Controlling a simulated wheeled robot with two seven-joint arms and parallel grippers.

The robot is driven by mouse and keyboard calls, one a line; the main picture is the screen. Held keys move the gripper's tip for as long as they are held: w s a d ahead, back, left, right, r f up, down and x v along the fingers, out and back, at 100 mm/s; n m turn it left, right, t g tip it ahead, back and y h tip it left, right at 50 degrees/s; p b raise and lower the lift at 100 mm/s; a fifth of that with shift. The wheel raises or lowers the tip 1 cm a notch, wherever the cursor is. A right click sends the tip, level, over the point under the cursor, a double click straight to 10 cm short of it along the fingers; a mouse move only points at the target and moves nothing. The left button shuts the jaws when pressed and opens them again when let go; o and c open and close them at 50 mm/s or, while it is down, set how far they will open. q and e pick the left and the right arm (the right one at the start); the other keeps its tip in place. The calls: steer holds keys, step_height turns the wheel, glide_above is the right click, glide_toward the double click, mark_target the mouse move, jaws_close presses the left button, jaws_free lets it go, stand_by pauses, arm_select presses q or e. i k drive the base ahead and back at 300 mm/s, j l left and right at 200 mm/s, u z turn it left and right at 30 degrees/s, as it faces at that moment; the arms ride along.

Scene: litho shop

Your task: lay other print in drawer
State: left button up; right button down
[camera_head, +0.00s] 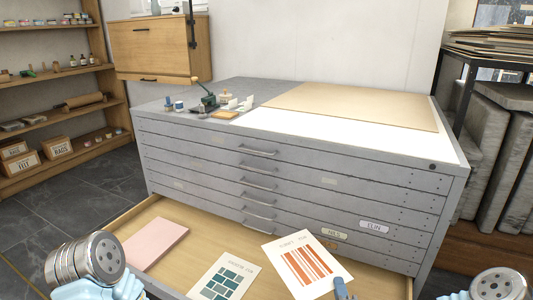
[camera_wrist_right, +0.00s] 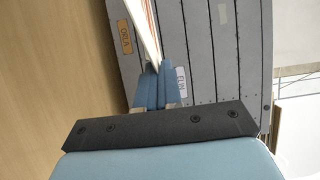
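A print with orange stripes (camera_head: 298,268) is above the right part of the open bottom drawer (camera_head: 175,258). My right gripper (camera_head: 342,289) is shut on its lower right edge. The right wrist view shows the blue fingers (camera_wrist_right: 154,88) pinched together on the print, seen nearly edge-on (camera_wrist_right: 146,30). A print with teal blocks (camera_head: 224,282) lies in the middle of the drawer, to the left of the striped one. My left arm's wrist is at the lower left in the head view; its fingertips are out of frame.
A pink sheet (camera_head: 157,244) lies in the drawer's left part. The grey flat-file cabinet (camera_head: 210,148) has its upper drawers shut. On its top are small tools (camera_head: 207,100) and a tan board (camera_head: 350,104). Wooden shelves (camera_head: 90,70) stand left, stone slabs (camera_head: 512,160) right.

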mark_target(210, 235)
steer(key=i+j+z, duration=0.25)
steer(key=j+z, duration=0.15)
steer(key=j, duration=1.25)
steer(key=j+z, duration=0.45)
steer(key=j, duration=1.2)
